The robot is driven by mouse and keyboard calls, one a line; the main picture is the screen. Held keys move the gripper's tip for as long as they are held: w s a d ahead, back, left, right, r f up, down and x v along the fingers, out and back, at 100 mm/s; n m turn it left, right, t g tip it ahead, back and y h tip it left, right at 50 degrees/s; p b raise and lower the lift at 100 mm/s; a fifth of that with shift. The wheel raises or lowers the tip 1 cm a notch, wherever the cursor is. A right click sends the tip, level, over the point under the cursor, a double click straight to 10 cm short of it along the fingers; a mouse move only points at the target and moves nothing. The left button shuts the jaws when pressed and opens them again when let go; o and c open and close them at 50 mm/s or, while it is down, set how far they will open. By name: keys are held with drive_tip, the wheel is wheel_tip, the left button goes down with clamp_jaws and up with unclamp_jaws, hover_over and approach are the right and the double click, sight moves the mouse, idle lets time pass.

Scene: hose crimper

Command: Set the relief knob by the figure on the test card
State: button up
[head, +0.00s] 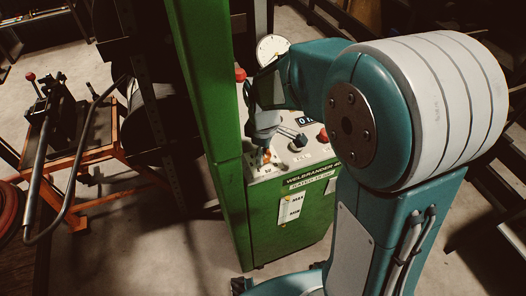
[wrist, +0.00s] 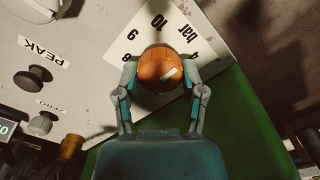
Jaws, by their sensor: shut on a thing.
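An orange relief knob (wrist: 160,70) with a white pointer line sits between the two fingers of my gripper (wrist: 161,84) in the wrist view. The fingers are shut on it from both sides, and the line slants toward the upper right. A white scale plate (wrist: 205,62) behind it carries rotated figures, among them 10, and the word bar; some figures are covered. In the head view my gripper (head: 264,148) is at the knob (head: 262,158) on the panel's left part. A white card (head: 290,207) marked MAX and MIN hangs on the green front; its figures are unreadable.
The green crimper (head: 315,228) has a tall post (head: 208,80) left of the panel. A black PEAK knob (wrist: 33,78), a ZERO knob (wrist: 42,124) and a display (wrist: 5,128) lie beside the relief knob. A round gauge (head: 271,48) and red button (head: 323,135) are near my arm.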

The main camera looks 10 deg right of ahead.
drive_tip(key=shift+m, duration=0.3)
drive_tip(key=o, duration=1.2)
drive_tip(key=shift+c, duration=0.2)
wheel_tip(320, 180, up, 12)
drive_tip(key=shift+w+a, duration=0.1)
